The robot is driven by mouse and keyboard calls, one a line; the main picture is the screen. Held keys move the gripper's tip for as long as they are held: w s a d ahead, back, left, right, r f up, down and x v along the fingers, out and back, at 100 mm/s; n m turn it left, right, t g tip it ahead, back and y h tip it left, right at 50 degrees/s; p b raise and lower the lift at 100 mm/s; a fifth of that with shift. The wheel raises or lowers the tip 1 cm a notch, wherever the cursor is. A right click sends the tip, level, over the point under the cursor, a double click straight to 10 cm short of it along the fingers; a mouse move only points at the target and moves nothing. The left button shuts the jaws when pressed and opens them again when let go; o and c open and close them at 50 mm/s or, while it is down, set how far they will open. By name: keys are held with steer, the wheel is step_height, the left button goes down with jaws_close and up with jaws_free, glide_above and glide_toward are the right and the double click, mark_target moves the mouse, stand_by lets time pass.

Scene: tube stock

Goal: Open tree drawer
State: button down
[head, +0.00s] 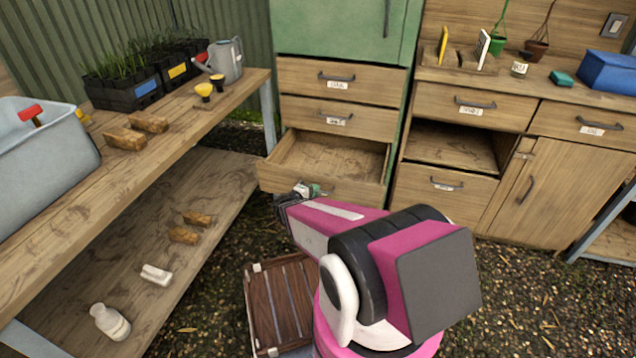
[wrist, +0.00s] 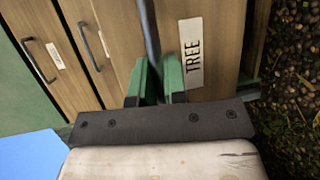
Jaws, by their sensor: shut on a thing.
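The tree drawer (head: 350,192) is the lowest drawer of the green cabinet, and it stands pulled out with its bare wooden inside showing in the head view. Its front carries a white label (wrist: 192,55) reading TREE in the wrist view. A dark bar handle (wrist: 150,35) runs beside the label. My gripper (wrist: 159,78) has its green fingers closed around this handle. In the head view my gripper (head: 308,191) is at the drawer's front, and my arm hides part of that front and the handle.
Two shut drawers (head: 345,85) sit above it. A wooden crate (head: 280,300) stands on the ground in front, beside my arm. A workbench (head: 180,125) with a low shelf is at left. A wooden cabinet (head: 560,190) with an open gap is at right.

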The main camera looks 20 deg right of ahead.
steer(key=shift+s+a, duration=0.4)
steer(key=shift+s, duration=0.2)
steer(key=c, duration=1.2)
jaws_free()
steer(key=v, duration=1)
steer(key=shift+s+a, duration=0.2)
steer(key=shift+a, duration=0.15)
steer(key=shift+r, duration=0.1)
steer(key=shift+d, duration=0.1)
